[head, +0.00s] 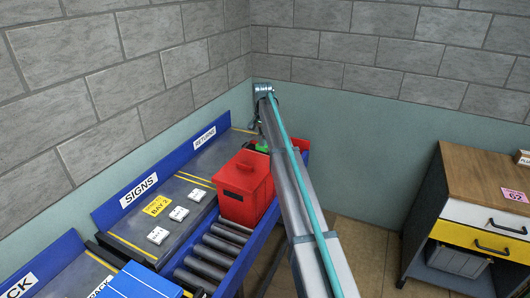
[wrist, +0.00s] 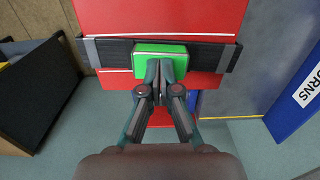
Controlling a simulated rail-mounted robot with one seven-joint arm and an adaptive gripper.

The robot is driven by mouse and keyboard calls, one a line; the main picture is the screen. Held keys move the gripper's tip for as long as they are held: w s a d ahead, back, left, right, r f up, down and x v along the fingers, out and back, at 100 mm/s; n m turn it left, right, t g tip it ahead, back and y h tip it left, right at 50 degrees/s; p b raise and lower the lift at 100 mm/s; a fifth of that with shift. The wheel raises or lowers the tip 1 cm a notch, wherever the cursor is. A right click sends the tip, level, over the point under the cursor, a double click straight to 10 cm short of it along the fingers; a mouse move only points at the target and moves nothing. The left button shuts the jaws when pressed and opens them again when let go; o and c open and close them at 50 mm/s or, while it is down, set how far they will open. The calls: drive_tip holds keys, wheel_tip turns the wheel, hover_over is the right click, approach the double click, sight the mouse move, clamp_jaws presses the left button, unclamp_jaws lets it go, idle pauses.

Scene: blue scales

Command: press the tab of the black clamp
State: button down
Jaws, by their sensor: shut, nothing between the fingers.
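The black clamp (wrist: 108,50) is a dark bar across a red box (wrist: 150,18) in the wrist view. Its bright green tab (wrist: 178,62) sits at the middle of the bar. My gripper (wrist: 159,66) is shut and empty, with its fingertips over the lower middle of the green tab. Whether they touch it I cannot tell. In the head view the red box (head: 238,208) stands on the blue-edged conveyor, and a bit of the green tab (head: 262,147) shows behind it. My gripper (head: 255,133) is partly hidden there, beside the tab.
Grey rollers (head: 205,257) lie in front of the red box. A grey counter with small white signs and a yellow sign (head: 157,206) lies left. A wooden-topped cabinet (head: 480,172) stands right. Floor shows between conveyor and cabinet.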

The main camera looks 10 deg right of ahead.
drive_tip(key=shift+r, duration=0.1)
idle(0.5)
wheel_tip(320, 180, up, 9)
drive_tip(key=p, duration=0.4)
idle(0.6)
